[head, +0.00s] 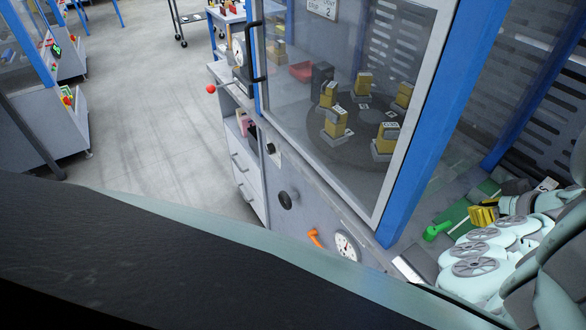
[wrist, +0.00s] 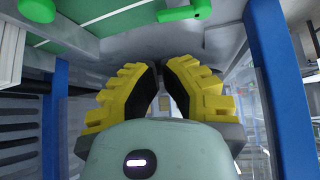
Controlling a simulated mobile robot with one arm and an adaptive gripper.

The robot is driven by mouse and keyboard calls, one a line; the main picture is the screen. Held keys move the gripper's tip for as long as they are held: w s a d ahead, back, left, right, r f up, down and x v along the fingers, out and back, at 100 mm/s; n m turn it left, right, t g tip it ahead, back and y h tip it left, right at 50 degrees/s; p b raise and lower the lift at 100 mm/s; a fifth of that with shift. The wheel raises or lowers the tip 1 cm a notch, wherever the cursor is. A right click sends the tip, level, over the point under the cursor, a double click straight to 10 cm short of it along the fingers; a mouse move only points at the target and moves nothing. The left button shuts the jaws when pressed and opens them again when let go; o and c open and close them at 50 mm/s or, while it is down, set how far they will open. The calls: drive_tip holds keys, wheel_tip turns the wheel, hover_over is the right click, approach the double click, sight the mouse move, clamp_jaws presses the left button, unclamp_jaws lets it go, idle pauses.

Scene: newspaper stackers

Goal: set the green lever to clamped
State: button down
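The green lever (head: 437,231) shows at the lower right of the head view, beside a green panel. Its rounded grip points left in that view. In the wrist view, a green bar with a round end (wrist: 187,12) shows at the top edge, beyond my fingertips. My gripper (head: 484,214) has yellow fingers and is just right of the lever in the head view, apart from it. In the wrist view, my gripper (wrist: 161,72) has its fingers leaning inward with a narrow gap between them. Nothing shows held in the gap.
A blue post (head: 428,125) and a glazed cabinet stand left of the lever. Below the window, the cabinet front carries an orange handle (head: 314,239), a black knob (head: 286,200) and a gauge (head: 346,246). The floor (head: 145,90) at the left is open.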

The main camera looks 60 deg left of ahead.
sight(438, 230)
drive_tip(key=shift+w+f, duration=0.1)
drive_tip(key=shift+w, duration=0.1)
drive_tip(key=shift+s, duration=0.15)
drive_tip(key=shift+a+f, duration=0.1)
drive_tip(key=shift+p+x, duration=0.35)
drive_tip(key=shift+x, duration=0.8)
drive_tip(key=shift+p+x, duration=0.95)
drive_tip(key=shift+x, duration=2.7)
